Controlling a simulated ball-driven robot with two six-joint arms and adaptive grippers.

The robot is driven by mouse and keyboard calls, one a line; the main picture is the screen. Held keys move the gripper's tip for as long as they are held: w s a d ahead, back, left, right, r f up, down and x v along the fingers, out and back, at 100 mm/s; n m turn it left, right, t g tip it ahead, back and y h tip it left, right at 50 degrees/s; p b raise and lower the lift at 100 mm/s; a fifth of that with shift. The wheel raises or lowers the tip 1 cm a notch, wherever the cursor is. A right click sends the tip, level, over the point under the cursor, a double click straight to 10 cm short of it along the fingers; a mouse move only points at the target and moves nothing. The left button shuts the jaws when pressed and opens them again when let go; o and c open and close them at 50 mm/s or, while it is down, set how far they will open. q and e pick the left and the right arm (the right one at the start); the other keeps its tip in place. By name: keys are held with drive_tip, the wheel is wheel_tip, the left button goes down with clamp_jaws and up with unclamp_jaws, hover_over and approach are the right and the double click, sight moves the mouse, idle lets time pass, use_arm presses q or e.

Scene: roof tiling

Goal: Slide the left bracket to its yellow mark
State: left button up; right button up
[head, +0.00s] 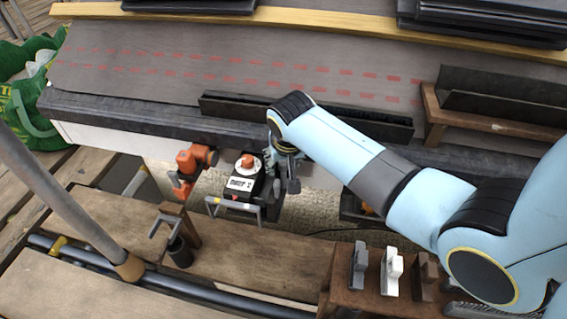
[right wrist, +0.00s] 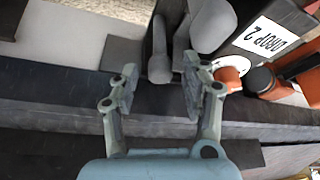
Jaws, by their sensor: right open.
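My right gripper (head: 285,160) reaches down at the roof's front edge in the head view. In the right wrist view my right gripper (right wrist: 160,80) is open, with a finger on each side of a grey rounded piece (right wrist: 160,62). I cannot tell whether they touch. The piece may be a bracket; which one is unclear. A second grey rounded piece (right wrist: 211,24) stands beside it. A yellow piece (head: 58,245) sits on the dark pipe at the lower left; I cannot tell whether it is the mark. My left gripper is not in view.
A black box (head: 268,187) labelled DROP 2 stands left of the gripper, with an orange tool (head: 190,165) farther left. A dark gutter length (head: 340,117) lies on the roof. Small grey, white (head: 391,271) and brown parts stand on a wooden stand.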

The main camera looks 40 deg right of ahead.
clamp_jaws()
idle(0.3)
